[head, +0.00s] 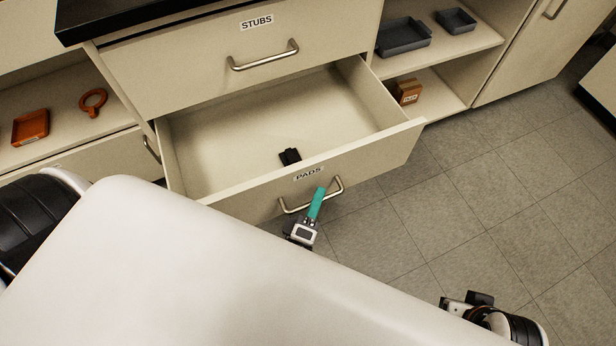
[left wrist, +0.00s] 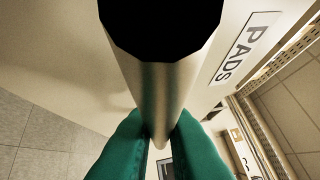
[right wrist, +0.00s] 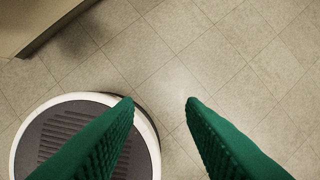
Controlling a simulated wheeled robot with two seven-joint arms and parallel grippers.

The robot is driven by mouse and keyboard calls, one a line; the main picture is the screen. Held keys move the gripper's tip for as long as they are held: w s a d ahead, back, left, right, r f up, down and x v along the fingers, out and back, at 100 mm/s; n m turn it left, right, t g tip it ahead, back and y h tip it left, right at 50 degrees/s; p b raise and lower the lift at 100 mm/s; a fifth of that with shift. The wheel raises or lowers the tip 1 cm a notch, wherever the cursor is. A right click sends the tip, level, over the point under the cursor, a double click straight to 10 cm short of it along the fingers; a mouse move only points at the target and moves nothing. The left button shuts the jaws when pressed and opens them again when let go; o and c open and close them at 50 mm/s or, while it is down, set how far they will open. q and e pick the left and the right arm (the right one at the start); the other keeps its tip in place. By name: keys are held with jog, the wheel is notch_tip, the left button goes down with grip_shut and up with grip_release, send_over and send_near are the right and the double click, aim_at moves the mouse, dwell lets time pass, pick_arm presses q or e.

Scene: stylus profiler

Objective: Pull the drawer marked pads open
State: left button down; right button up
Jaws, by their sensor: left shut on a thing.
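The drawer marked PADS (head: 385,155) stands well open below the closed STUBS drawer, and its inside shows. Its label (head: 308,174) is on the top of the front, above a metal bar handle (head: 290,208). My left gripper (head: 316,204) is at the handle with its teal fingers shut on the bar. In the left wrist view the handle bar (left wrist: 158,100) runs between the two green fingers, with the PADS label (left wrist: 246,47) beside it. A small black object (head: 290,156) lies inside the drawer. My right gripper (right wrist: 160,105) is open and empty above the floor.
The closed STUBS drawer (head: 200,75) is above. Shelves hold an orange tray (head: 31,127) and orange ring (head: 93,102) at left, and grey trays (head: 403,37) and a small brown box (head: 408,92) at right. Tiled floor (head: 480,190) is clear at right.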

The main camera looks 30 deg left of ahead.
pick_arm(q)
jog(key=shift+s+d, duration=0.7)
jog(key=shift+d, duration=0.05)
pick_arm(e)
jog(key=shift+w+f, duration=0.15)
jog(key=shift+f, duration=0.4)
jog(key=shift+w+r, duration=0.1)
pick_arm(q)
jog(key=c, duration=1.5)
grip_release()
